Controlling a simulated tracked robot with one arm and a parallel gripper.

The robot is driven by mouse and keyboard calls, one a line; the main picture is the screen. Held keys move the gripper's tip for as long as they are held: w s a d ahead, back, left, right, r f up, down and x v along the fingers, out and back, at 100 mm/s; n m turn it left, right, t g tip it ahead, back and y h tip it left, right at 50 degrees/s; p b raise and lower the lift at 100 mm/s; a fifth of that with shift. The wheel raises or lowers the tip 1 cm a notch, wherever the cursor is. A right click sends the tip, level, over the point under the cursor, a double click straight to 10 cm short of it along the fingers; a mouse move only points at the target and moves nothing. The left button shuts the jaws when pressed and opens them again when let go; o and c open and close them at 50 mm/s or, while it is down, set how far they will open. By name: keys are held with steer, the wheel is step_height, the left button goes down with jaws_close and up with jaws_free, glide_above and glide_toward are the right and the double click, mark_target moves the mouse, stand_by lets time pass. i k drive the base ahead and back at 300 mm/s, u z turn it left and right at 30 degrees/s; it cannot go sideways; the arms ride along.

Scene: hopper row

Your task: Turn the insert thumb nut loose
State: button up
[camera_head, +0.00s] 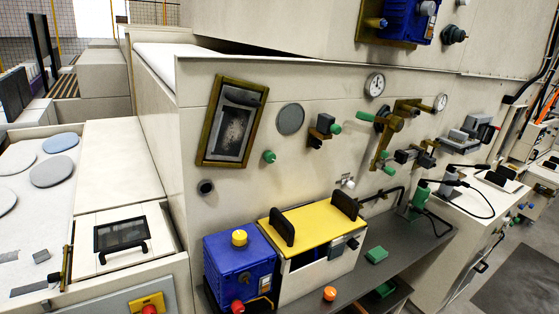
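I cannot tell for certain which part is the insert thumb nut. Small round fittings on the upright cream panel include a green knob (269,156) below the framed window (232,122), a dark round fitting (206,187) at the lower left, and a small white fitting (347,181) at the lower middle. A dark block with a green-tipped knob (334,128) sits higher up. Brass-coloured linkage with green grips (384,137) stands out to its right. My gripper is not in view.
A blue box (240,270) with yellow and red buttons and a yellow-topped box (312,224) with two black upright plates stand on the grey shelf (403,248) below the panel. Pale cabinets stand left. Grey floor (520,285) is open at the lower right.

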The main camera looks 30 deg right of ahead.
mark_target(270, 157)
steer(key=i, duration=1.45)
steer(key=u, duration=0.05)
